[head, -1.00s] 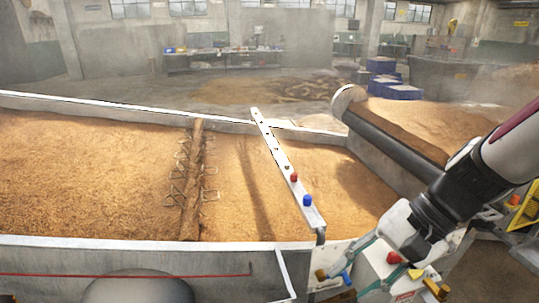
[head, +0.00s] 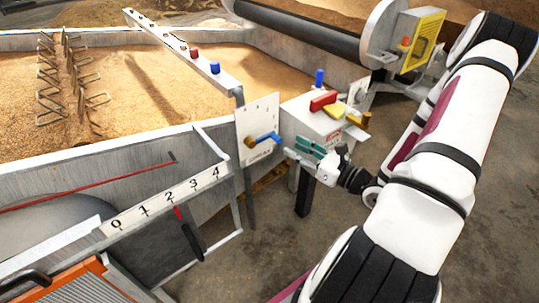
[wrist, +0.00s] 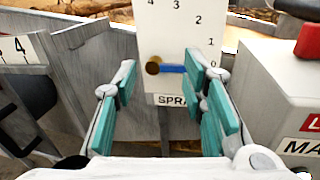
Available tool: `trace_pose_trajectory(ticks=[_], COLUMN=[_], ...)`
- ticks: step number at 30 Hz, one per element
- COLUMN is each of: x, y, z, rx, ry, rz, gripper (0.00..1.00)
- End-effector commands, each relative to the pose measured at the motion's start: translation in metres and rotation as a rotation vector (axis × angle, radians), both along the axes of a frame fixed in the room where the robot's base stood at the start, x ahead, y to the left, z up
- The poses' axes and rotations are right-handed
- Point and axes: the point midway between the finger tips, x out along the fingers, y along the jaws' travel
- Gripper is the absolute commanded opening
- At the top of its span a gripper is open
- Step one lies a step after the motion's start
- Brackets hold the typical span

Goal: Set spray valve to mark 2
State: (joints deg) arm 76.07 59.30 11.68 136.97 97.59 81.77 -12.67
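The spray valve's white scale plate (head: 258,118) stands at the trough's corner; it also shows in the wrist view (wrist: 178,30), with marks 0 to 4 and a partly hidden "SPRA" label. Its blue lever (head: 264,138) turns on a brass knob (head: 250,143). In the wrist view the blue lever (wrist: 172,69) points right, roughly toward 0; its far end is close to or behind my right fingertip. My gripper (head: 300,152) is in front of the plate. In the wrist view my gripper (wrist: 160,85) is open, its teal-padded fingers apart with nothing between the pads. Contact with the lever cannot be told.
A white box (head: 310,122) with red, yellow and blue handles stands right beside the plate. A separate 0-to-4 scale (head: 165,203) with a black-gripped red lever (head: 190,238) is at the front left. The grain trough (head: 120,90) lies behind; open floor (head: 275,250) is below.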

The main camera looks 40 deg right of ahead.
Motion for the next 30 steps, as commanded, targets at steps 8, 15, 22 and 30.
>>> trace_pose_trajectory(ticks=[8,15,22,30], x=[-0.014,0.009,0.054,0.101], y=[-0.040,-0.039,-0.038,-0.036], z=[-0.061,-0.062,-0.063,-0.062], rx=[0.123,0.124,0.123,0.124], ry=[0.017,0.017,0.016,0.016], rz=[-0.222,-0.226,-0.225,-0.225], gripper=[0.38,0.38,0.38,0.38])
